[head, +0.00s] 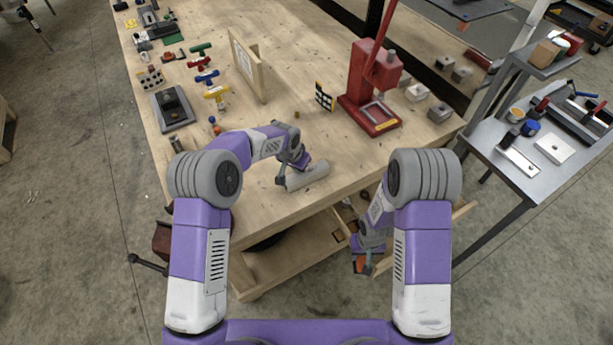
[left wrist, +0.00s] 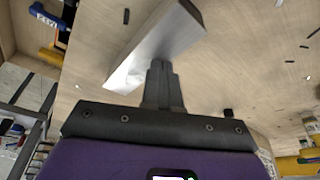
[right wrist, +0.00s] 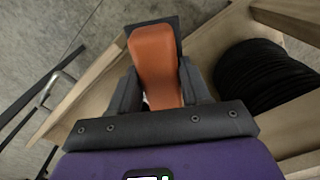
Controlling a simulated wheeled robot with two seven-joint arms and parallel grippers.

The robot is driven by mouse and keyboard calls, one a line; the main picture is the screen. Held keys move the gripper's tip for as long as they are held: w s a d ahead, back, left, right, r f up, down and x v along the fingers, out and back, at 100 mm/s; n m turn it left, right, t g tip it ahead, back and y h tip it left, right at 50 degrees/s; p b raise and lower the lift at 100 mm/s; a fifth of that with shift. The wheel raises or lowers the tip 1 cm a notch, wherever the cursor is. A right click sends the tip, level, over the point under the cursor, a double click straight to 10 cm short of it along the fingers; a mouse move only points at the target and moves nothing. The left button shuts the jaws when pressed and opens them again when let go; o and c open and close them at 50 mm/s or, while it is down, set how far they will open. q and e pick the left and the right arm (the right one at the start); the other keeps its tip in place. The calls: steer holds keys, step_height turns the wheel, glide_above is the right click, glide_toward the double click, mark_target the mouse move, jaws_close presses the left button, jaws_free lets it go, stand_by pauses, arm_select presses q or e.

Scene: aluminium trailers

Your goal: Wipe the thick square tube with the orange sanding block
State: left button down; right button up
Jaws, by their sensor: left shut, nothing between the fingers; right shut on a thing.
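The thick square tube (head: 308,176) is a short grey metal piece lying on the wooden workbench near its front edge. My left gripper (head: 283,180) is shut and empty at the tube. In the left wrist view the tube (left wrist: 165,38) lies just beyond the closed fingertips (left wrist: 160,68); I cannot tell whether they touch it. My right gripper (head: 362,262) is low in front of the bench, by the open drawer. In the right wrist view it is shut on the orange sanding block (right wrist: 154,65), which has a dark plate at its far end.
An open drawer (head: 290,255) juts out below the bench top, with a black coil (right wrist: 265,80) in it. A red press (head: 370,90), an upright wooden board (head: 247,65) and small tools stand farther back. A metal side table (head: 545,170) is at the right.

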arm_select(q)
steer(key=shift+r, duration=0.1)
arm_select(e)
steer(key=shift+r, duration=0.1)
